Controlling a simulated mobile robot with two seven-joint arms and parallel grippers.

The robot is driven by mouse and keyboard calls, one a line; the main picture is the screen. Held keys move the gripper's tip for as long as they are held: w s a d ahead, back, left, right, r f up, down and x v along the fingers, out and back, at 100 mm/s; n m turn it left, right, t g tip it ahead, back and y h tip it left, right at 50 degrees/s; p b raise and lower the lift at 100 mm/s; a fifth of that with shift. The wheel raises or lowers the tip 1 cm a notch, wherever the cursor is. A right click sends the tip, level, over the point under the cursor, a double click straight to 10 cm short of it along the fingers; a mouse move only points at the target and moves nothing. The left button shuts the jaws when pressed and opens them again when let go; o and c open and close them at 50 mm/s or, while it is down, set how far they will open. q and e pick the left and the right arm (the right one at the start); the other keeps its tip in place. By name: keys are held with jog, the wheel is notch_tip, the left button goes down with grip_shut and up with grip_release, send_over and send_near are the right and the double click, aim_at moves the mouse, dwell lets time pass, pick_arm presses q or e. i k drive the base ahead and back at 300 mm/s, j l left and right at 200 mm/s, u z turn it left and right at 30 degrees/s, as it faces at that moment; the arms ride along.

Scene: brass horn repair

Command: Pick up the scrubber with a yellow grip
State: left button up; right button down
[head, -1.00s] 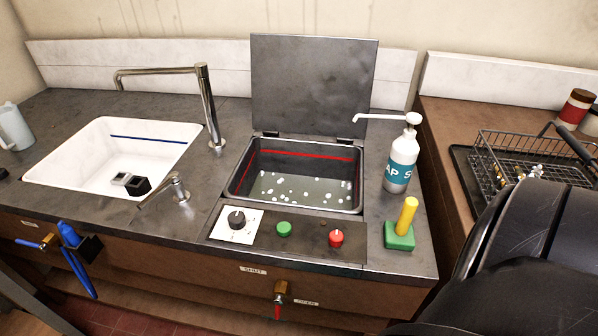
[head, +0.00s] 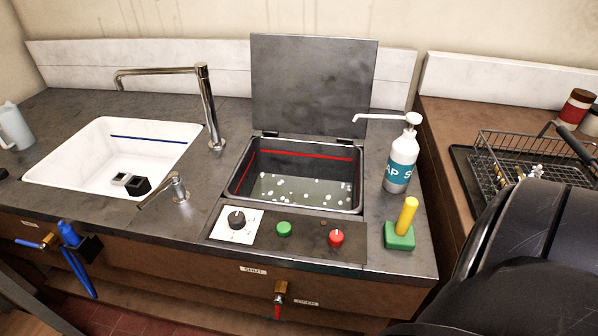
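The scrubber (head: 403,228) stands upright on the dark counter near its front right corner. It has a yellow cylindrical grip (head: 408,213) on top and a green block (head: 399,237) as its base. It stands in front of the soap bottle and to the right of the red knob. Nothing covers it. A black arm of mine fills the lower right corner, to the right of the scrubber and apart from it in the picture. Neither gripper's fingers show in the head view.
A soap bottle (head: 402,158) with a long spout stands behind the scrubber. An open-lidded tank (head: 238,190) of liquid lies to the left, with a control panel (head: 262,243) in front. A wire basket (head: 492,172) is on the right-hand counter. A white sink (head: 75,160) is at left.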

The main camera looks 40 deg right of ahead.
aim_at(399, 235)
jog(key=z, duration=2.25)
